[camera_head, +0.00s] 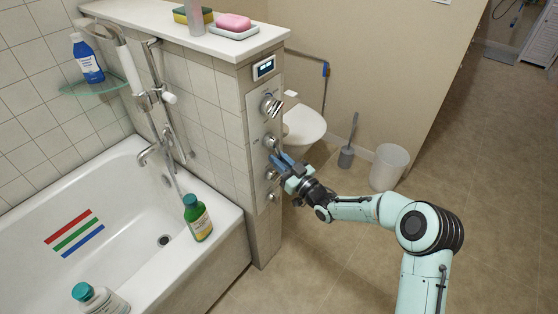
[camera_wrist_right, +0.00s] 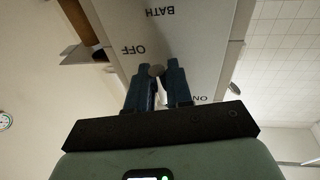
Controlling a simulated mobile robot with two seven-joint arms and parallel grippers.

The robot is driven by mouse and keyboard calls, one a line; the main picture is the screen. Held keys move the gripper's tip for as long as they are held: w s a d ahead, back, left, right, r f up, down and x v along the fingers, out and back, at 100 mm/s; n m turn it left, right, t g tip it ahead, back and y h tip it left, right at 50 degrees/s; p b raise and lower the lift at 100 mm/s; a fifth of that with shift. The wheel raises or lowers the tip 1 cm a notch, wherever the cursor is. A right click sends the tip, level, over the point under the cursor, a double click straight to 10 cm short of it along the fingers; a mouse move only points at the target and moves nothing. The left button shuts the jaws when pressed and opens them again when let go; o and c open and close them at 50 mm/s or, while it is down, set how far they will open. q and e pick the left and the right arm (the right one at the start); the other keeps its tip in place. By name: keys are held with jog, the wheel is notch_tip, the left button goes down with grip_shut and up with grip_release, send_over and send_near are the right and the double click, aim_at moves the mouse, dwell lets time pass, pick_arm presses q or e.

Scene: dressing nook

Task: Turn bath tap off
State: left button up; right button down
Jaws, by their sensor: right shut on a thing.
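A pale control panel (camera_head: 258,120) with several metal taps is on the end face of the tiled half wall, right of the bath. My right gripper (camera_head: 281,161) reaches it from the right at about mid-height. In the right wrist view the panel (camera_wrist_right: 200,45) bears the upside-down words BATH, OFF and ON. There the blue fingers are shut on the small grey handle of the bath tap (camera_wrist_right: 157,70), between OFF and ON. Most of the handle is hidden by the fingers. My left gripper is out of view.
The white bathtub (camera_head: 120,180) holds a green bottle (camera_head: 197,219) on its rim. A toilet (camera_head: 302,128), a brush holder (camera_head: 347,155) and a white bin (camera_head: 389,167) stand beyond my right arm. The floor at right is clear.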

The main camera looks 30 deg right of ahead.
jog(key=c, duration=1.1)
grip_release()
jog(key=shift+s+d, duration=0.1)
jog(key=shift+s, duration=0.2)
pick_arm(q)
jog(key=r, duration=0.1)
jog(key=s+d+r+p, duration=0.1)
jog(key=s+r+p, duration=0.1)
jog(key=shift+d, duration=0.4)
pick_arm(e)
jog(key=v, duration=1.3)
jog(key=shift+w, duration=0.1)
